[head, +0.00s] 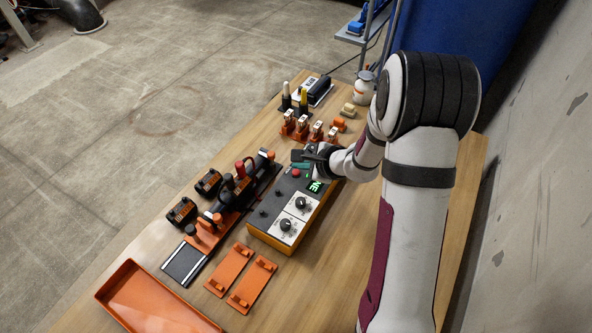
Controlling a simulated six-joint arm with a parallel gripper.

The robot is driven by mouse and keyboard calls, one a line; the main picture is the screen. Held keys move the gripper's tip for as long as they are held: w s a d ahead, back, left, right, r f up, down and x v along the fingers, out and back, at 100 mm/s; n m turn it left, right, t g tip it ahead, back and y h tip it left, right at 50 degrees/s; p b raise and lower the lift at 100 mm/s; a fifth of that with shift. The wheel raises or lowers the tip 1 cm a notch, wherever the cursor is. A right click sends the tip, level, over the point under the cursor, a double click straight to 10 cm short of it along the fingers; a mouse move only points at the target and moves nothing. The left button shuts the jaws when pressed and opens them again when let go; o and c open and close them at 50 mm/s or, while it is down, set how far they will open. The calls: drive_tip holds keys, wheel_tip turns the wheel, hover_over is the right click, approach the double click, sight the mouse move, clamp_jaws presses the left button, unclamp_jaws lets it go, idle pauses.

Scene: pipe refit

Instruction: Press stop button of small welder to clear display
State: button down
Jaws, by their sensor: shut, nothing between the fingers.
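The small welder (266,220) is a dark-topped box with orange sides in the middle of the table. It has two dials on white plates, a red button (296,173) near its far end and a display (315,187) with lit green characters. I cannot read the whole display, as my arm is close beside it. My gripper (298,158) is shut and empty at the welder's far end, just beyond the red button. I cannot tell whether it touches the welder. A green part shows beside the fingers.
An orange tray (150,300) lies at the near left, with two flat orange brackets (252,284) nearby. An orange clamp rig (228,200) with black knobs stands left of the welder. Orange holders (302,128), a white bottle (363,88) and a black-and-white device (316,90) stand beyond.

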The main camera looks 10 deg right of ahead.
sight(300, 176)
drive_tip(key=shift+f, duration=0.45)
drive_tip(key=shift+f, duration=0.45)
idle(0.5)
drive_tip(key=shift+r, duration=0.9)
drive_tip(key=shift+r, duration=0.1)
drive_tip(key=shift+r, duration=2.4)
